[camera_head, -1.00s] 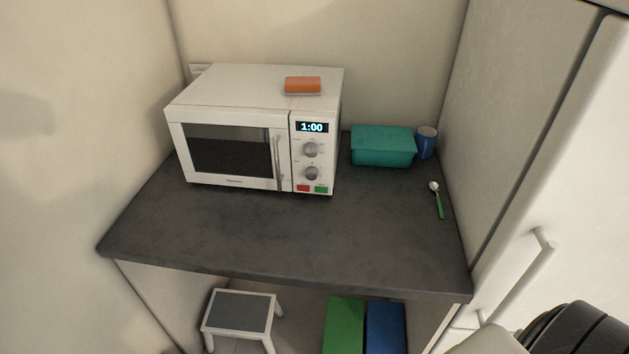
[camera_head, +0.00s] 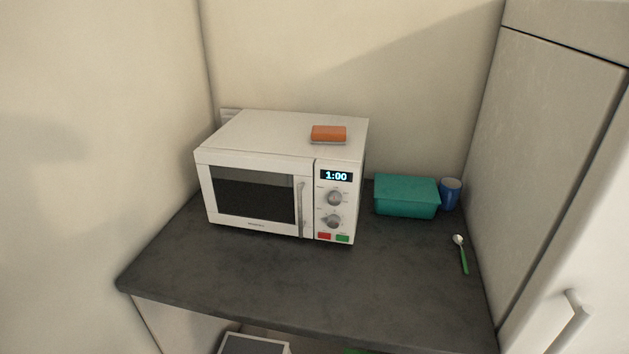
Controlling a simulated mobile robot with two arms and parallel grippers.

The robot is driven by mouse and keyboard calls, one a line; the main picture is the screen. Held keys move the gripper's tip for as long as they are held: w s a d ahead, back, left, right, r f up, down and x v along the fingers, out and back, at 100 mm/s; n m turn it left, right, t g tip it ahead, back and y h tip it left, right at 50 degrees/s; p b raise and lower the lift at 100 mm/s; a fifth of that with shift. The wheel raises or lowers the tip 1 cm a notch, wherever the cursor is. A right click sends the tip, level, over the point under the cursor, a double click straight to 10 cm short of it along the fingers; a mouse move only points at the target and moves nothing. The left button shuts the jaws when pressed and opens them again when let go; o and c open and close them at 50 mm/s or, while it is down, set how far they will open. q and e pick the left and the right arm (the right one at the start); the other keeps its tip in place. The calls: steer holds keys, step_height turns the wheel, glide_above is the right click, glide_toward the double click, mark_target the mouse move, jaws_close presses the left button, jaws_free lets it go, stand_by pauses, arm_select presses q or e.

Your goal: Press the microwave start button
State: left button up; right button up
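The white microwave (camera_head: 260,150) stands on the dark counter with its door shut. Its display (camera_head: 336,176) reads 1:00. Two knobs sit below the display on the control panel. Under them are a red button (camera_head: 324,236) on the left and a green button (camera_head: 342,238) on the right. The labels at the buttons are too small to read. Neither of my grippers shows in the head view.
An orange sponge-like block (camera_head: 328,134) lies on the microwave. Right of it on the counter (camera_head: 250,285) are a teal lidded box (camera_head: 406,197), a blue cup (camera_head: 450,193) and a green-handled spoon (camera_head: 461,254). A tall cabinet or fridge (camera_head: 560,170) bounds the right. The counter's front is clear.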

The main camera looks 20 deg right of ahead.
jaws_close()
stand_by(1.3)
